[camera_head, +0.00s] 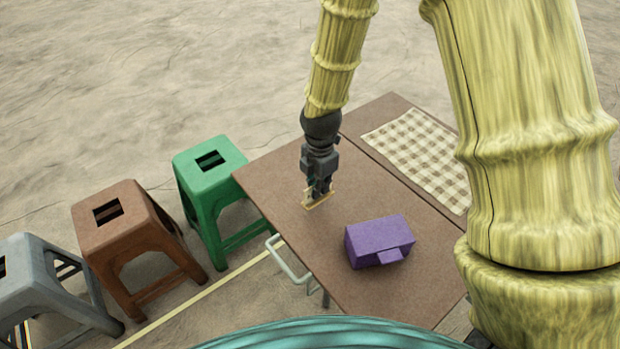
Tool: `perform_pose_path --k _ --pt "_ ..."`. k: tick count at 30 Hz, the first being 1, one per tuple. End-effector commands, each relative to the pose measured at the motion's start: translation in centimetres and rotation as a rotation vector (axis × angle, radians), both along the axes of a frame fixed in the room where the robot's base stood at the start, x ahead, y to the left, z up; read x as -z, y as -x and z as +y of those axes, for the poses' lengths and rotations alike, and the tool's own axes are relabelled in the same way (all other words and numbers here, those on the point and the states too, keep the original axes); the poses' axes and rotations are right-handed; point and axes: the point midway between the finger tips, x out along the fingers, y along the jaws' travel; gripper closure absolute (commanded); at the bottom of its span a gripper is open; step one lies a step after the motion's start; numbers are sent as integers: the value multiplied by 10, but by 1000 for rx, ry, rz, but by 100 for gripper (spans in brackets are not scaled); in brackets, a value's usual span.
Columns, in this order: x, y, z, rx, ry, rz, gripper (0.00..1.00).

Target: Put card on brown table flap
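A small tan, flat piece that looks like the card (321,202) is at the tips of my gripper (318,194), over the left part of the brown table (275,180). My gripper points down, and its fingers partly cover the card. I cannot tell whether the fingers are closed on it or whether it touches the tabletop. A seam divides the tabletop. The brown section beyond the seam, which looks like the flap (385,107), carries a checkered cloth (422,150). My arm hides part of its right side.
A purple box (378,242) stands on the table to the right of my gripper. Green (210,185), brown (125,225) and grey (40,280) stools stand on the floor at left. The tabletop between gripper and seam looks clear.

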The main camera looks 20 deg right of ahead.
Motion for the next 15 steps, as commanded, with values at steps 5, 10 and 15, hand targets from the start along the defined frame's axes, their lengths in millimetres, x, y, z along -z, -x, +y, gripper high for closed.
perform_pose_path --k 5,10,15 --pt "3 -37 5 1 1 -1 100" --pt "5 -62 8 1 1 -1 100" --pt "7 -72 9 1 0 1 100"
